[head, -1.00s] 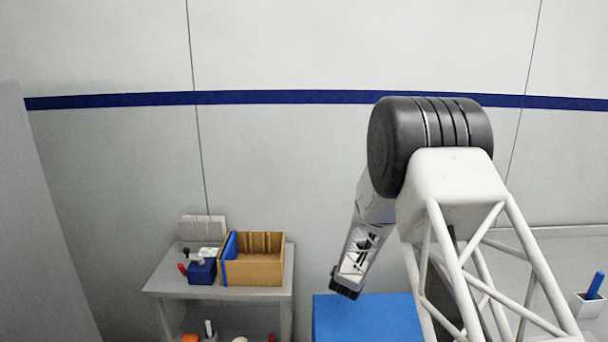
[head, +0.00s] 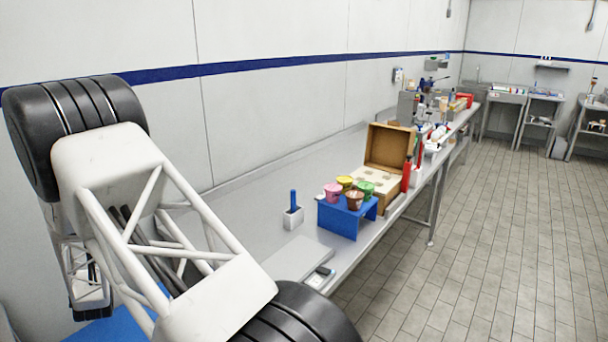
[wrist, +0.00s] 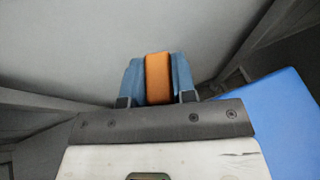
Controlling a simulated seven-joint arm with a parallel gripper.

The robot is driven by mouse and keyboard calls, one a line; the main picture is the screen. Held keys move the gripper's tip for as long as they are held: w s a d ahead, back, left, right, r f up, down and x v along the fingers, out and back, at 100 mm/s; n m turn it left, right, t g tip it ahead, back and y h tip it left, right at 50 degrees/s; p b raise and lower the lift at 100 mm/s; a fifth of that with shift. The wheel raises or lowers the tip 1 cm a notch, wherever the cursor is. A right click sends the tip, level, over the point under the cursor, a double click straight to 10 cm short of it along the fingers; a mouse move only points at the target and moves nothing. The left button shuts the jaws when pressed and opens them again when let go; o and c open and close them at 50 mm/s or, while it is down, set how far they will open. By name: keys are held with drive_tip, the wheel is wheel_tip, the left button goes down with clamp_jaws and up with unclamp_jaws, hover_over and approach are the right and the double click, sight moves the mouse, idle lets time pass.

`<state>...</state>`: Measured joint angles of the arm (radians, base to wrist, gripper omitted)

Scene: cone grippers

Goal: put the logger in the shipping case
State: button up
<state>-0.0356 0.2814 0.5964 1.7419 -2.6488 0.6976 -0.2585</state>
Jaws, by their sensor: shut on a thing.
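My gripper (wrist: 158,80) shows in the wrist view with its two blue fingers closed on the sides of an orange block, the logger (wrist: 158,72). Only one face of the logger shows; the rest is hidden between the fingers. In the head view my arm is at the left and the fingers and logger cannot be made out. The shipping case (head: 388,146) is a brown box with its lid raised, standing on the long bench to the right of my arm. A pale insert shows inside it, partly hidden by the tubs in front. My gripper is well away from it.
A blue stand (head: 340,218) with several coloured tubs is in front of the case. A red bottle (head: 406,175) stands beside the case. A white holder with a blue item (head: 293,212) and a flat grey device (head: 298,262) are nearer. The bench (head: 245,205) is bare towards the wall.

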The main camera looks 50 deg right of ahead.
drive_tip(key=w+d+r+m+g+h, duration=0.25)
drive_tip(key=d+r, duration=0.25)
drive_tip(key=d, duration=0.8)
drive_tip(key=w+d+r+m+g+h, duration=0.1)
drive_tip(key=w+d+r+m+h, duration=0.3)
drive_tip(key=d, duration=1)
drive_tip(key=d+r+m+g+h, duration=0.15)
drive_tip(key=d+r, duration=0.45)
drive_tip(key=d, duration=0.7)
drive_tip(key=s+d+r+m+g, duration=0.15)
drive_tip(key=s+d, duration=0.25)
drive_tip(key=d, duration=1.2)
drive_tip(key=s+d+r+m+g, duration=0.1)
drive_tip(key=s+d+g, duration=0.15)
drive_tip(key=d, duration=1.25)
drive_tip(key=s+d+m+g, duration=0.1)
drive_tip(key=s+d, duration=0.7)
drive_tip(key=d, duration=0.4)
drive_tip(key=s+d+r+m+g+h, duration=0.1)
drive_tip(key=s+d, duration=0.8)
drive_tip(key=d, duration=0.4)
drive_tip(key=s+d+r+m+g, duration=0.1)
drive_tip(key=s+d+m, duration=0.1)
drive_tip(key=s+d, duration=0.7)
drive_tip(key=d, duration=0.3)
drive_tip(key=shift+s+d+g, duration=0.2)
drive_tip(key=shift+d+g, duration=0.2)
drive_tip(key=shift+r, duration=0.1)
wheel_tip(320, 180, down, 6)
